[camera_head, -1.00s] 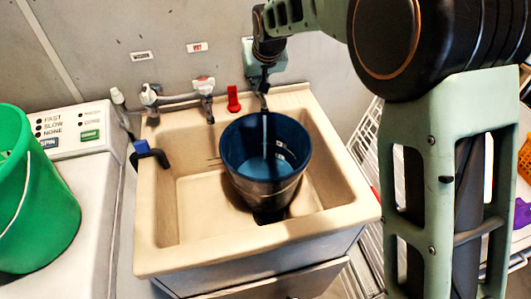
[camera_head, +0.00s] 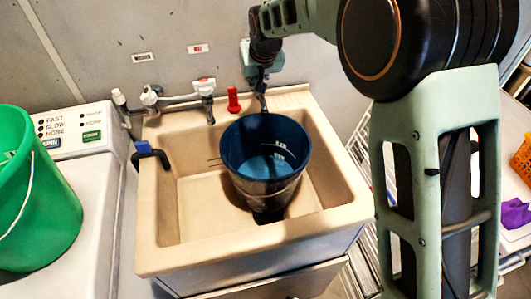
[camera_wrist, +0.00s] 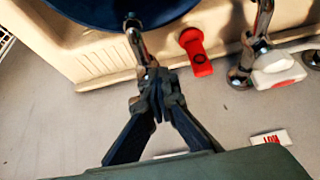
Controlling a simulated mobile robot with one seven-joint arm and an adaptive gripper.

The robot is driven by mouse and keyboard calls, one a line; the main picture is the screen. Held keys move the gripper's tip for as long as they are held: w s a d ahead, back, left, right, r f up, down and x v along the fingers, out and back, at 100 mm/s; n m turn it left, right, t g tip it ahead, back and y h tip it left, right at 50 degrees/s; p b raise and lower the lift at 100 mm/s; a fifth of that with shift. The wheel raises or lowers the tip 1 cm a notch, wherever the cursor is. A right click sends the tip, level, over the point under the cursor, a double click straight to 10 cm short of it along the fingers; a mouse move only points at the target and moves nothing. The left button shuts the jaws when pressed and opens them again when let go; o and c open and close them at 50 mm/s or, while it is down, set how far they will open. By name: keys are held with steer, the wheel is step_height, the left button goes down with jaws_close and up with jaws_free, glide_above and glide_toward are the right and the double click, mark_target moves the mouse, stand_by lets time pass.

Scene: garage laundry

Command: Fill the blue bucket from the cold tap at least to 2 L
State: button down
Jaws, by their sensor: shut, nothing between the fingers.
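The blue bucket (camera_head: 240,180) stands upright in the sink basin, with white marks inside its wall, too small to read surely. A lighter blue patch shows at its bottom; I cannot tell the water depth. A chrome tap (camera_wrist: 135,45) is behind the bucket, and its end reaches over the bucket's rim. No stream shows from it now. My gripper (camera_wrist: 155,92) is shut and empty, right at this tap; I cannot tell whether it touches. It also shows in the head view (camera_head: 261,84), partly hiding the tap.
The beige sink (camera_head: 170,225) has a red upright piece (camera_head: 233,99) and a white-handled tap (camera_head: 205,86) left of my gripper. A red-lettered HOT label (camera_wrist: 270,138) is on the wall. A green bucket (camera_head: 40,200) stands on the washer at left. A wire rack is at right.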

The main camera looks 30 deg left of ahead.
steer(key=shift+w+a+r, duration=0.2)
steer(key=shift+w+r, duration=0.25)
steer(key=shift+w, duration=0.15)
step_height(320, 180, up, 6)
steer(key=p, duration=0.4)
steer(key=shift+s+d+r, duration=0.15)
steer(key=shift+s+d, duration=0.15)
steer(key=shift+s, duration=0.15)
